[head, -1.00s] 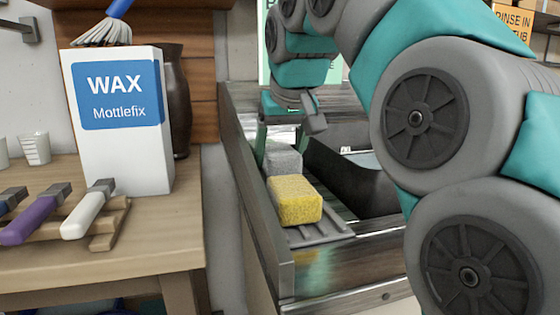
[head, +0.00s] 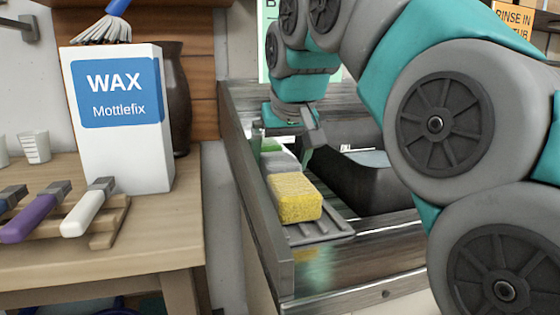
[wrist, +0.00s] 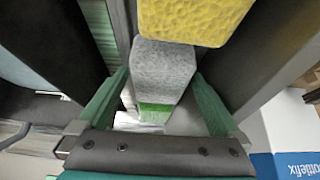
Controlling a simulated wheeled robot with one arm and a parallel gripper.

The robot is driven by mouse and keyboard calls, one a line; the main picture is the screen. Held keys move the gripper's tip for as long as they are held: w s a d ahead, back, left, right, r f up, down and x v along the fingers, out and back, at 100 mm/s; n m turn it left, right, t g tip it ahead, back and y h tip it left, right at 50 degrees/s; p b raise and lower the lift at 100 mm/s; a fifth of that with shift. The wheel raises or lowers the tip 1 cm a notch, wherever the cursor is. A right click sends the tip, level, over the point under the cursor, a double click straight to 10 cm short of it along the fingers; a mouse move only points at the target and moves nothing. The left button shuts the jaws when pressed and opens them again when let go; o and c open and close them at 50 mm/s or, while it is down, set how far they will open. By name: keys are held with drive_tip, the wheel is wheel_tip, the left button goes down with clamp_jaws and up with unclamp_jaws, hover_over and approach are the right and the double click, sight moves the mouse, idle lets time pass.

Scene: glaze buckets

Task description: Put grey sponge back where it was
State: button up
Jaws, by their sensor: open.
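The grey sponge (head: 284,162) sits in the tray of the drawer-like sink unit, behind the yellow sponge (head: 297,198). In the wrist view the grey sponge (wrist: 162,70) lies between the two green fingers of my gripper (wrist: 161,78), with the yellow sponge (wrist: 195,18) just beyond it. My gripper (head: 287,148) is open and low over the grey sponge. A green patch (wrist: 155,112) shows at the grey sponge's near end; I cannot tell if it is a separate piece. Whether the fingers touch the grey sponge is unclear.
A ribbed grey rack (head: 318,231) lies under the yellow sponge.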

drive_tip(key=shift+r, duration=0.2)
drive_tip(key=v, duration=0.7)
drive_tip(key=shift+s+r, duration=0.15)
idle(0.4)
